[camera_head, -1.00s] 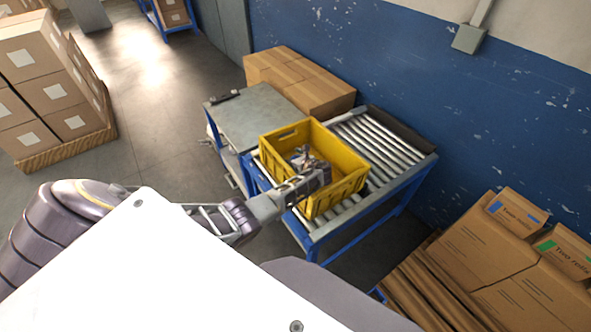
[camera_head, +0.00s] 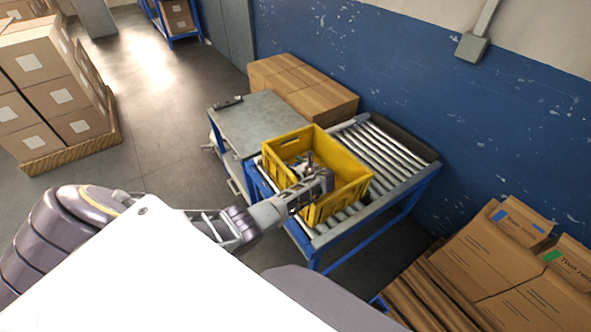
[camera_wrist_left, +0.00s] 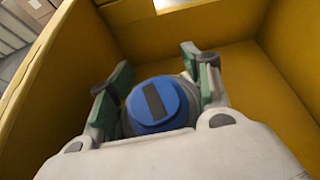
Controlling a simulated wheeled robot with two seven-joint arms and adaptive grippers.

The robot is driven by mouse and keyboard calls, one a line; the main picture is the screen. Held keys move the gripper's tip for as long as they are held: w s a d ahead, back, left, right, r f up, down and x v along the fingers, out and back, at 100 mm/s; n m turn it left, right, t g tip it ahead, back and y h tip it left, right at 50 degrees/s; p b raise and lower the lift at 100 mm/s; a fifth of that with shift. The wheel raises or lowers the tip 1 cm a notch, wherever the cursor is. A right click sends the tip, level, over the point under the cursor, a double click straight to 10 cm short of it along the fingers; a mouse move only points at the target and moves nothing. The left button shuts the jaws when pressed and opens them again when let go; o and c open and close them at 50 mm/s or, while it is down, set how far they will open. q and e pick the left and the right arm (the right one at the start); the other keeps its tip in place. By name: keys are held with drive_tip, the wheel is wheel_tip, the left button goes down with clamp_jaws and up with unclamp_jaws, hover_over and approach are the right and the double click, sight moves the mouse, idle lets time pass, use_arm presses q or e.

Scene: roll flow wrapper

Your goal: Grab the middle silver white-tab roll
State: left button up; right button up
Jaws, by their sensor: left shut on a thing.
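My left gripper (camera_head: 305,163) reaches down into the yellow crate (camera_head: 345,195), which stands on the roller table. In the left wrist view, its two green-padded fingers (camera_wrist_left: 160,85) stand on either side of a round object (camera_wrist_left: 160,104). This object has a blue round face with a dark rectangular mark and some grey around its edge. The gripper is shut on it. No white tab or clear silver body shows, and the gripper hides the object's lower part. In the head view the object is too small to make out. My right gripper is not in view.
The crate walls rise close around the gripper. Bare rollers (camera_head: 378,152) lie to the right of the crate, and a grey table (camera_head: 252,120) is to its left. Cardboard boxes (camera_head: 303,88) stand behind. More cartons (camera_head: 490,250) stand at the lower right.

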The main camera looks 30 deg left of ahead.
use_arm(q)
drive_tip(key=shift+r, duration=0.2)
drive_tip(key=shift+r+p, duration=0.3)
drive_tip(key=shift+r, duration=0.55)
wheel_tip(320, 180, up, 8)
drive_tip(key=p, duration=0.1)
drive_tip(key=shift+d, duration=0.15)
